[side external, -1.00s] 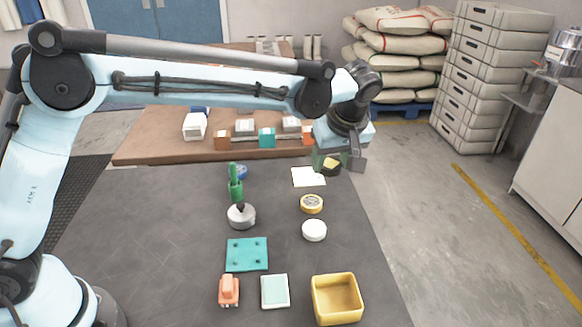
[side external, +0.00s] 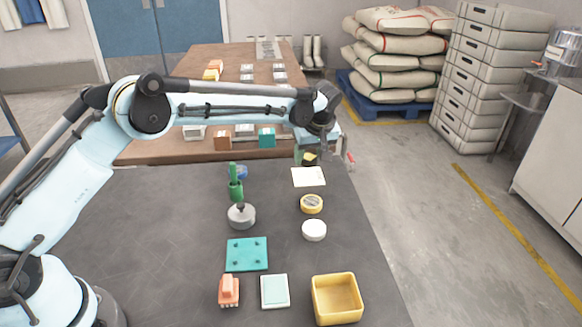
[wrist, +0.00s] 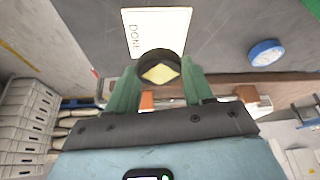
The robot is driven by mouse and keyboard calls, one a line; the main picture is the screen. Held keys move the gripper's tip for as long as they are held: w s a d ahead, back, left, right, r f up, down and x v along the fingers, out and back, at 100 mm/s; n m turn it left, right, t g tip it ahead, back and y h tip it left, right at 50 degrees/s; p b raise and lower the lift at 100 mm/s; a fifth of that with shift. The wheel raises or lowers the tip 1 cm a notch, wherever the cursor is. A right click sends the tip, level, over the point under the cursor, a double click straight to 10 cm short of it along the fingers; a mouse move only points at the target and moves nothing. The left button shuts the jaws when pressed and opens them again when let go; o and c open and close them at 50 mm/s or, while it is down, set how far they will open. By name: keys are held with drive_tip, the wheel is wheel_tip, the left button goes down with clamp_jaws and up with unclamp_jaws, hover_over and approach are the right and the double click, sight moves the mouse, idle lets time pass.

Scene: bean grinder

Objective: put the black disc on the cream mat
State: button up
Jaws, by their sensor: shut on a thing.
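The black disc (side external: 310,161), with a yellow diamond on its face, is held between the green fingers of my gripper (side external: 308,155). In the wrist view the disc (wrist: 160,57) sits between the two fingertips (wrist: 158,77), and my gripper is shut on it. The cream mat (side external: 308,177) lies flat on the dark table near its far right edge. In the side view the disc appears just beyond the mat. The mat also shows in the wrist view (wrist: 160,25) with the word DONE, its edge partly covered by the disc. I cannot tell the disc's exact height.
A yellow-rimmed disc (side external: 312,203) and a white disc (side external: 314,230) lie nearer than the mat. A blue disc (wrist: 266,52), a green item (side external: 235,188) and a grey knobbed piece (side external: 241,215) stand to the left. A yellow tray (side external: 337,299) is at the front.

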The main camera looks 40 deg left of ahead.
sight(311, 161)
drive_tip(key=shift+f, duration=2.05)
drive_tip(key=shift+f, duration=0.15)
drive_tip(key=o, duration=1.1)
drive_tip(key=shift+c, duration=0.2)
